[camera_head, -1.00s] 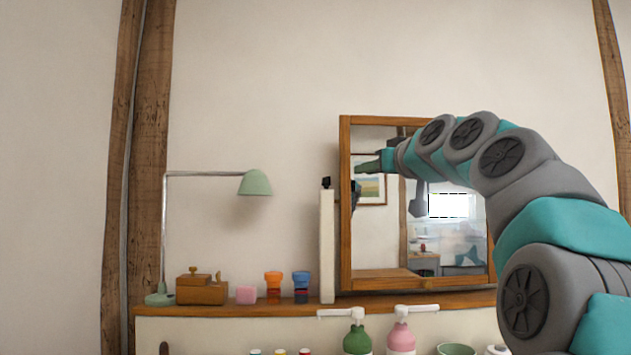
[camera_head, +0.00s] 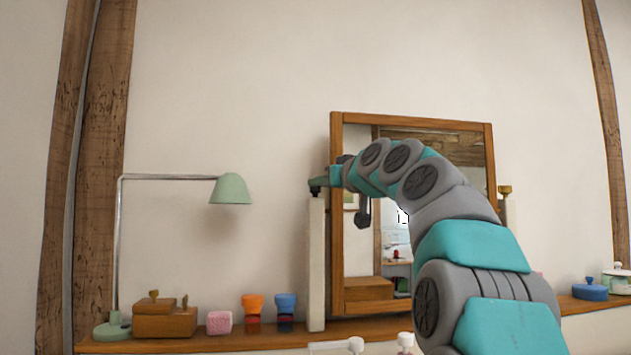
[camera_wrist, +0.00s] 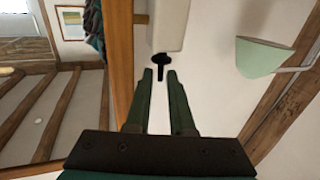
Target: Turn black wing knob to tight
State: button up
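The black wing knob (camera_wrist: 158,63) sits on the white post (camera_wrist: 165,30) beside the mirror; in the wrist view its narrow wing reaches just between my fingertips. My gripper (camera_wrist: 159,77) is open, with its two dark green fingers apart and a gap on either side of the wing. In the head view my gripper (camera_head: 322,185) is at the top of the white post (camera_head: 316,260), and the knob there is mostly hidden by it. The wood-framed mirror (camera_head: 336,240) stands right of the post, tilted, partly behind my arm.
A shelf (camera_head: 190,345) holds a green lamp (camera_head: 230,188), a wooden box (camera_head: 165,322), a pink block (camera_head: 219,322), and orange (camera_head: 252,303) and blue (camera_head: 285,302) cups. A brass-coloured knob (camera_head: 505,189) tops the right post. Wall space above is free.

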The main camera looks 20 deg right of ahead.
jog(key=shift+w+a, duration=0.15)
jog(key=shift+w, duration=1.25)
grip_shut()
